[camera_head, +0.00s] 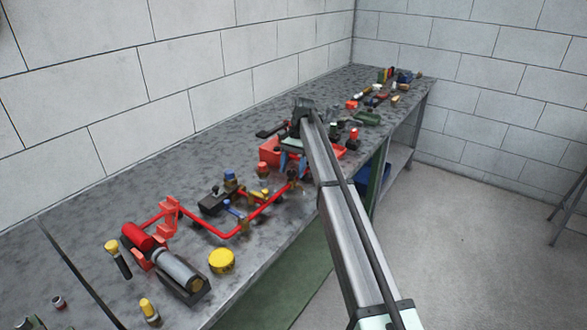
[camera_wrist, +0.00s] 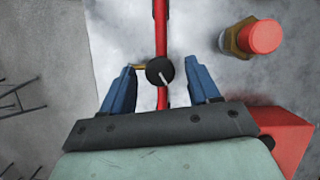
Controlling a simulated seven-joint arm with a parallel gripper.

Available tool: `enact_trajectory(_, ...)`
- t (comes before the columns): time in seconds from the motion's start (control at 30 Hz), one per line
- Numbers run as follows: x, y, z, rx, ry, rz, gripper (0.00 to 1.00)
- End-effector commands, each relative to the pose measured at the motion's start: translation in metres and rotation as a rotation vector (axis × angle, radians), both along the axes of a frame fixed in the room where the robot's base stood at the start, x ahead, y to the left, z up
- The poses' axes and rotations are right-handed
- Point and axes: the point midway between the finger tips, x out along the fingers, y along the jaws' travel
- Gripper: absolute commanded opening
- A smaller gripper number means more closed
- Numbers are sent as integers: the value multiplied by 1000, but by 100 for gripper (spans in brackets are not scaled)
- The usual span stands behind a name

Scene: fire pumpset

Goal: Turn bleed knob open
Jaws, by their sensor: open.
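A dark round knob (camera_wrist: 160,71), which looks like the bleed knob, sits over the red pipe in the wrist view and carries a pale pointer line. My gripper (camera_wrist: 161,72) is open, with one blue finger to the left of the knob and one to the right. Gaps show between the knob and both fingers. A thin yellow piece (camera_wrist: 138,68) reaches from the knob's left side to the left fingertip. In the head view my gripper (camera_head: 291,166) is over the right end of the red pipe (camera_head: 262,209); the knob is not clear there.
A red-capped brass fitting (camera_wrist: 262,38) stands to the right in the wrist view, with a red block (camera_wrist: 285,135) below it. On the bench (camera_head: 80,245), a pump motor (camera_head: 178,268) and a yellow round part (camera_head: 221,261) stand at the near end. Clutter lies at the far end.

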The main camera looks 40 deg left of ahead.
Motion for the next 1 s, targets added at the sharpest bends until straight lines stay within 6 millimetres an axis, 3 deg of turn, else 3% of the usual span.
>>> enact_trajectory(0.37, 0, -1, 0, -1, 3, -57, 61)
enact_trajectory(1.0, -2, -7, 1, -2, 6, -611, 61)
